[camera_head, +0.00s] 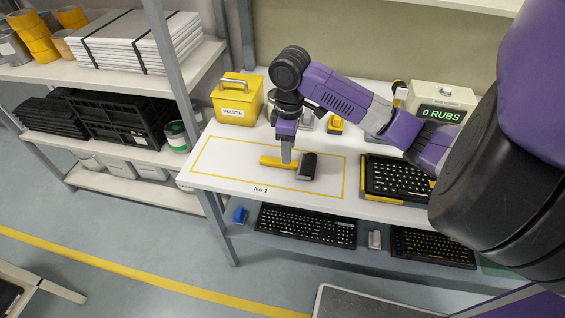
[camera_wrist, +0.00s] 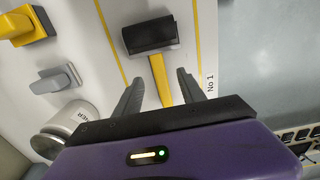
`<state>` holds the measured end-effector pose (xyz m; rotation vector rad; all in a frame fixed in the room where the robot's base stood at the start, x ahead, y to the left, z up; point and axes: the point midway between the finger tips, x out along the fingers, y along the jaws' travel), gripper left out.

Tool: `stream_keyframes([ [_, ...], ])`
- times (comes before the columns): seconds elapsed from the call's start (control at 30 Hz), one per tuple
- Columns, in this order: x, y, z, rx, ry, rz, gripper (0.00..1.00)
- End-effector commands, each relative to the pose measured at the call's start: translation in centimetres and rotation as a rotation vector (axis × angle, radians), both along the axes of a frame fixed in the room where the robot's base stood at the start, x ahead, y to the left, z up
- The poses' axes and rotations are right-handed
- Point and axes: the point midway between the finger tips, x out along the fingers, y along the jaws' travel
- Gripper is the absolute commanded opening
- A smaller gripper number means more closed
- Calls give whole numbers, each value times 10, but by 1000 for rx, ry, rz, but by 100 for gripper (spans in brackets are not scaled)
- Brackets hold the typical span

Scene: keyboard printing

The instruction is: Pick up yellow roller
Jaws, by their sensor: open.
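The yellow roller lies on the white tabletop inside a yellow-outlined area marked No 1. Its yellow handle (camera_head: 274,162) points left and its dark head (camera_head: 307,167) is at the right in the head view. In the wrist view, the black head (camera_wrist: 150,33) is at the top and the yellow handle (camera_wrist: 160,80) runs down between my fingers. My gripper (camera_head: 287,158) points down over the handle. In the wrist view, my gripper (camera_wrist: 163,82) is open, with one finger on each side of the handle and a gap to both.
A yellow WASTE bin (camera_head: 238,100) stands at the back left. A keyboard in a yellow-edged tray (camera_head: 398,179) is to the right, near a counter reading 0 RUBS (camera_head: 440,105). A yellow-handled item (camera_wrist: 28,27) and a grey one (camera_wrist: 57,79) stand nearby. Keyboards (camera_head: 305,224) lie on the lower shelf.

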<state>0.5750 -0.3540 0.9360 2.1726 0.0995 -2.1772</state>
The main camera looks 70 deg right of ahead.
Motion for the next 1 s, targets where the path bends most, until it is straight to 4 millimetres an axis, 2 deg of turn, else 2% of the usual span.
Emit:
stream_keyframes([
  [0.3,1,-2,-41,2,1,-1,47],
  [0.63,2,-2,-49,0,-2,0,47],
  [0.87,2,-2,-48,0,-2,0,2],
  [1.0,2,-2,-48,0,-2,0,0],
])
